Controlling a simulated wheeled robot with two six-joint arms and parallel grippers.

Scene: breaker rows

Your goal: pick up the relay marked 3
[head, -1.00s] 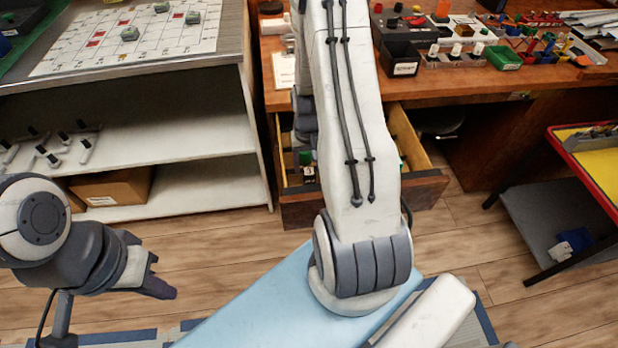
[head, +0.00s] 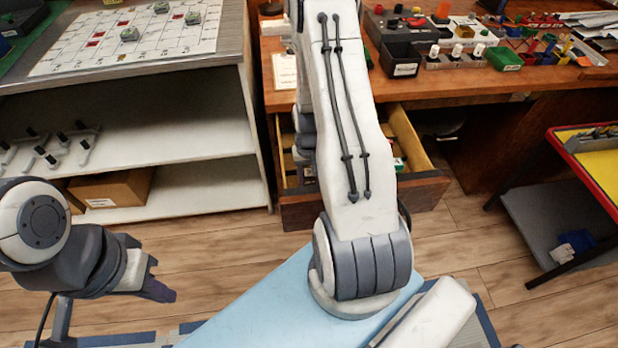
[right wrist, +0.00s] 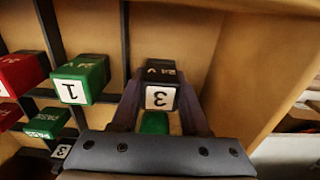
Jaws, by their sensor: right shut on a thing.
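A black relay (right wrist: 160,75) with a white label reading 3 is between the fingers of my right gripper (right wrist: 158,90) in the right wrist view. The gripper is shut on it, with the dark fingers on both sides. In the head view the right gripper is hidden behind my arm, at the open drawer (head: 415,188). Another dark relay (right wrist: 62,151), also marked 3, lies at the lower left of the wrist view. My left gripper (head: 160,277) is open and empty at the left of the head view, above the floor.
A green relay marked 1 (right wrist: 82,79), a second green relay (right wrist: 47,123) and red relays (right wrist: 20,74) sit among dark dividers. The wooden desk (head: 480,93) stands above the drawer; a shelf unit (head: 205,180) is left.

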